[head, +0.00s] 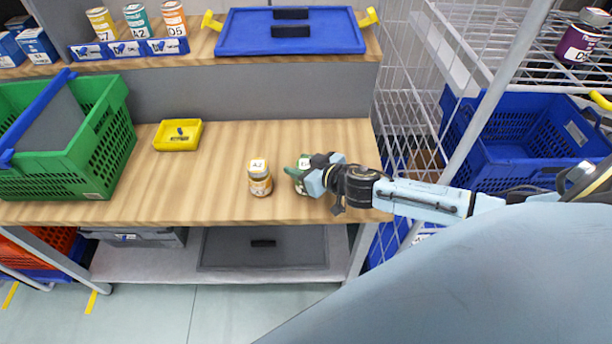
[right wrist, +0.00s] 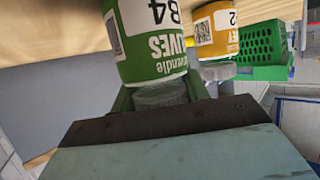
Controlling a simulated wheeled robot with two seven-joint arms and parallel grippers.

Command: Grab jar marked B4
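The jar marked B4 (right wrist: 150,40) is green with a white label and a grey lid, and it fills the upper middle of the right wrist view. In the head view the green jar (head: 302,188) stands on the wooden table, partly covered by my right gripper (head: 300,172). In the right wrist view the green fingers of my right gripper (right wrist: 162,92) lie on both sides of the jar's lid. Their tips are hidden behind the jar, so I cannot tell whether they press on it. My left gripper is not in view.
An orange-labelled jar (head: 260,178) stands close left of the B4 jar. A small yellow bin (head: 178,135) and a green crate (head: 108,150) are farther left. Wire shelving (head: 405,100) borders the table's right end. A blue tray (head: 335,40) lies on the upper shelf.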

